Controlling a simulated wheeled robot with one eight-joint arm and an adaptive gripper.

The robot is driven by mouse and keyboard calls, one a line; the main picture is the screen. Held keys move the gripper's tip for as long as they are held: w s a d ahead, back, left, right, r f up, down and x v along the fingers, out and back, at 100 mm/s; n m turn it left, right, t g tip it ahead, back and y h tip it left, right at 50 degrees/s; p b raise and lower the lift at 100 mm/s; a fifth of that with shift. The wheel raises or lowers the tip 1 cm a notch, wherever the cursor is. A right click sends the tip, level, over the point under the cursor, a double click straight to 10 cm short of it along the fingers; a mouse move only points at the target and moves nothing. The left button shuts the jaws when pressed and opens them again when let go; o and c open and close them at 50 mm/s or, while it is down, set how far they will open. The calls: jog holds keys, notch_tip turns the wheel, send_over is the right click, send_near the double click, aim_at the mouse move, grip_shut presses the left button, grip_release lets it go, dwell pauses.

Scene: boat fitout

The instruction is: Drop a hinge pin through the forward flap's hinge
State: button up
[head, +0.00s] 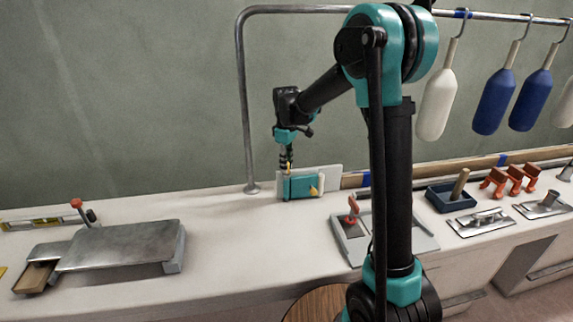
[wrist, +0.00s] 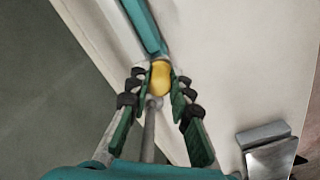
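The teal flap (head: 303,187) stands upright on the white bench against a pale block; its top edge shows as a teal strip (wrist: 145,25) in the wrist view. My gripper (head: 288,166) points down over the flap's left end, where the hinge appears to be. In the wrist view my fingertips (wrist: 159,80) close on both sides of a round yellow pin head (wrist: 160,76). A bit of yellow also shows below the fingers in the head view. The pin's shaft is hidden, so I cannot tell whether it is inside the hinge. A yellow catch (head: 314,191) sits on the flap's right side.
A grey rail post (head: 243,110) stands just left of the flap. A metal plate fixture (head: 120,247) lies at left; a tray with a red-handled clamp (head: 352,212) is to the right. Fenders (head: 495,100) hang at upper right. The bench between plate and flap is clear.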

jog(key=o, duration=0.4)
jog(key=shift+o, duration=0.2)
jog(key=shift+r, duration=0.15)
